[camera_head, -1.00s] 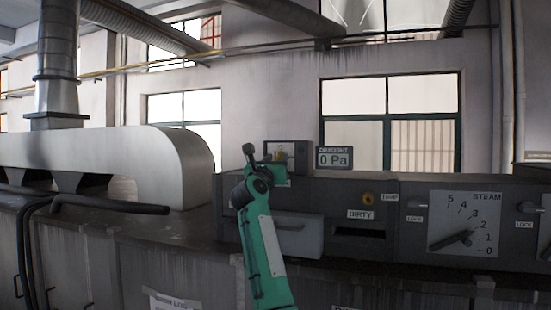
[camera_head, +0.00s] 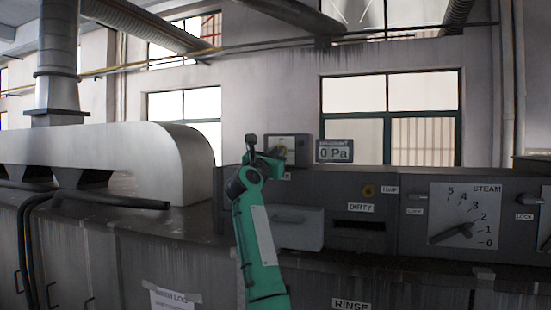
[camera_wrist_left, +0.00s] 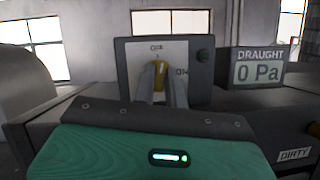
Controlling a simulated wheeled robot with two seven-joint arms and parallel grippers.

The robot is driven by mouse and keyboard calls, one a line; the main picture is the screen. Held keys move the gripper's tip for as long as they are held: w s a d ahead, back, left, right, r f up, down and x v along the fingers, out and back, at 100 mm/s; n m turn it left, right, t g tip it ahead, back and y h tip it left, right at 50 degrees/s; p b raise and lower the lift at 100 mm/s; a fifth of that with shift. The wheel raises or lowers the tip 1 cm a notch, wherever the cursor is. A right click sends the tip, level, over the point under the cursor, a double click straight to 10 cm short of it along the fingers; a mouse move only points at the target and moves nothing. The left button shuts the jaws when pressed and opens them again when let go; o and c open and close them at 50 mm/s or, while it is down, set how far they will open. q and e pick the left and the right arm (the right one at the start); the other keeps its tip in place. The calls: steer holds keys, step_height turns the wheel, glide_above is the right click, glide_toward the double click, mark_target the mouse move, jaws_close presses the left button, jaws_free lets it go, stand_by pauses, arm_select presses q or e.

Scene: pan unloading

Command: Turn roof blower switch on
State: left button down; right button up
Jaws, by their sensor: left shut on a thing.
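The roof blower switch is a grey box with a pale face (camera_wrist_left: 137,52) and a yellow knob (camera_wrist_left: 160,72), seen in the left wrist view. Small lettering on the face is hard to read, and a dark round button sits at its upper right. My left gripper (camera_wrist_left: 160,86) is shut on the yellow knob, which points roughly upright. In the head view the switch box (camera_head: 288,139) stands on top of the machine, and my left gripper (camera_head: 277,153) reaches it from below, partly hiding it. My right gripper is out of view.
A draught display (camera_head: 334,152) beside the box reads 0 Pa. A steam dial (camera_head: 465,215) is on the panel to the right. A curved metal duct (camera_head: 180,165) lies left of my arm. A grey drawer-like block (camera_head: 300,228) projects below the switch.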

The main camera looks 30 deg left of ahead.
arm_select(q)
steer(key=shift+a+r+m+g+h+b, duration=0.1)
steer(key=shift+m+g+h+b, duration=0.55)
steer(key=shift+m, duration=2.5)
steer(key=shift+a+r+m+g+h+b, duration=0.15)
steer(key=shift+m+g+h, duration=1)
steer(key=shift+m, duration=1.95)
steer(key=shift+r+m+g+h+b, duration=0.1)
steer(key=shift+m+g+h+b, duration=0.35)
steer(key=shift+m+h, duration=1.85)
steer(key=shift+m+y, duration=0.9)
steer(key=shift+m, duration=0.15)
steer(key=c, duration=1.4)
jaws_free()
steer(key=shift+f, duration=0.1)
steer(key=shift+c, duration=0.2)
